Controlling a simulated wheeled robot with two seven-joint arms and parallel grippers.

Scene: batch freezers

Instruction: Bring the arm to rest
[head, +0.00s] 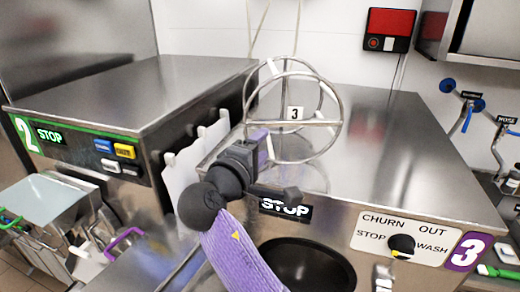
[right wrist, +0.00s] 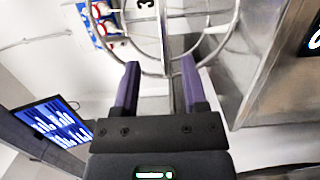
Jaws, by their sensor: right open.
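My right arm in its purple sleeve (head: 240,255) reaches up over the front of freezer 3 (head: 400,140). My right gripper (head: 265,140) is open, with two purple fingers that also show in the right wrist view (right wrist: 160,78). Just beyond the fingers is a round steel wire frame (head: 333,95) with a tag "3". The frame stands on the top of freezer 3, and its curved wire passes near the fingertips in the right wrist view (right wrist: 225,60). I cannot tell whether they touch. My left gripper is not in view.
Freezer 2 (head: 140,90) stands to the left, with white scalloped panels (head: 185,175) between the two machines. A round dark opening (head: 305,268) and a churn/out/stop/wash dial (head: 402,246) are on freezer 3's front. The right part of its top is clear.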

